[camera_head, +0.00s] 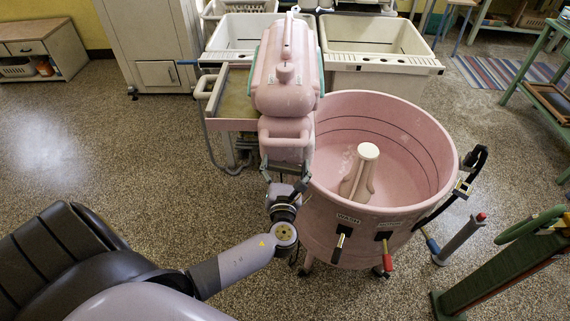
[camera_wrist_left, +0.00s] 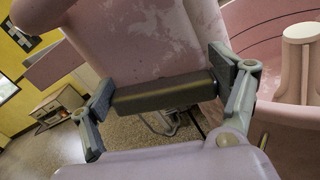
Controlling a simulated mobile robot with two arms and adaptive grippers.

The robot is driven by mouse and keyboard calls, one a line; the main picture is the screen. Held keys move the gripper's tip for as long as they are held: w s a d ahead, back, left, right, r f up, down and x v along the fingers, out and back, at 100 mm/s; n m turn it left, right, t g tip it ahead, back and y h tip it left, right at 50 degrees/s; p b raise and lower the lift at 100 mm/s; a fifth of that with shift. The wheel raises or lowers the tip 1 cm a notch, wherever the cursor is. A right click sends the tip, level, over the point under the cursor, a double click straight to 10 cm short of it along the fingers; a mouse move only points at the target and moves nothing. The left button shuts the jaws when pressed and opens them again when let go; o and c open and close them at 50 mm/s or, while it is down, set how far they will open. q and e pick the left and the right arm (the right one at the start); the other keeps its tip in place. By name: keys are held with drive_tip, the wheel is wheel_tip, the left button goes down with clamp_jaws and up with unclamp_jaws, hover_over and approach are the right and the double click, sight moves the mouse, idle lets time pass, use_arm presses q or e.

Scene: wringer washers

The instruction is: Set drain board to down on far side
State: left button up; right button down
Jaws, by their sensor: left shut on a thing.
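The pink wringer head (camera_head: 287,75) stands at the side of the pink washer tub (camera_head: 350,232). A tray-like board with a tan inside and pink edge (camera_head: 235,97), which looks like the drain board, sticks out to the left of the wringer. Its pink edge seems to show at the upper left in the left wrist view (camera_wrist_left: 55,65). My left gripper (camera_head: 285,178) is at the near end of the wringer, below its pink loop handle (camera_head: 285,130). In the left wrist view its fingers (camera_wrist_left: 162,90) are shut on a dark bar (camera_wrist_left: 165,96). My right gripper is out of view.
Two white rinse tubs (camera_head: 380,60) stand behind. A black hose (camera_head: 475,165) hangs at the washer's right. Levers with black and red grips (camera_head: 387,258) stick out in front. A green stand (camera_head: 500,270) is at the right. Floor at left is clear.

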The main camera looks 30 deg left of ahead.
use_arm(q)
drive_tip(key=o, duration=1.6)
drive_tip(key=v, duration=1.2)
